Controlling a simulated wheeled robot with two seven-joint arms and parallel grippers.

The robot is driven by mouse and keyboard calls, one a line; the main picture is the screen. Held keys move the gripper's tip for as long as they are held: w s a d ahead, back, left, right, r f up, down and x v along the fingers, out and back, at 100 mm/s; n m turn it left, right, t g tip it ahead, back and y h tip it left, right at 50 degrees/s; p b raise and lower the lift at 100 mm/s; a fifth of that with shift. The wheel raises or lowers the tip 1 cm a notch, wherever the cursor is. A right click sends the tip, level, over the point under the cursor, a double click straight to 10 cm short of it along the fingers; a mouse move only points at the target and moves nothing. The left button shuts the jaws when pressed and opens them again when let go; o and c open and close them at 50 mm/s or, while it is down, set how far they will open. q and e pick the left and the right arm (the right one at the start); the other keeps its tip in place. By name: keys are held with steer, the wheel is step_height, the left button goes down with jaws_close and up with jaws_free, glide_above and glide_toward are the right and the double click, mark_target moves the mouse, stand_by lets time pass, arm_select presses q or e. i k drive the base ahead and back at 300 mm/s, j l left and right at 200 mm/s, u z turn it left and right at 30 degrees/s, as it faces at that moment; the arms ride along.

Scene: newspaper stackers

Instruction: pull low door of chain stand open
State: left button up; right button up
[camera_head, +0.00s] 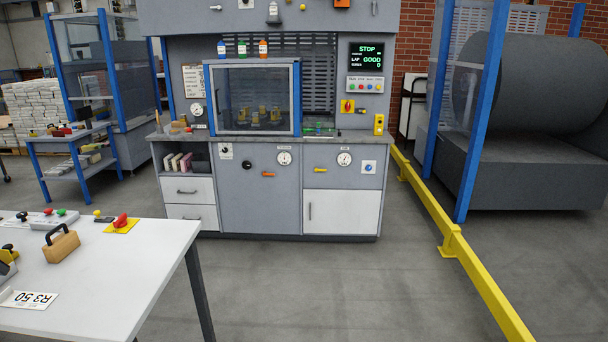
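A grey workstation (260,195) stands ahead in the camera_head view, and I take it to be the chain stand. At its lower right is a white low door (345,212) with a dark vertical handle (310,211) near its left edge. The door looks shut, flush with the front. Neither of my grippers is in view.
A white table (150,262) with tools fills the lower left. A yellow rail (460,250) runs along the right, beside a blue-framed machine with a large grey roll (545,82). The grey floor (320,290) before the workstation is clear.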

mark_target(329, 211)
steer(key=i, duration=0.65)
steer(key=i+z, duration=0.15)
steer(key=i, duration=0.45)
steer(key=i+j, duration=0.15)
steer(key=i, duration=0.5)
steer(key=z, duration=0.05)
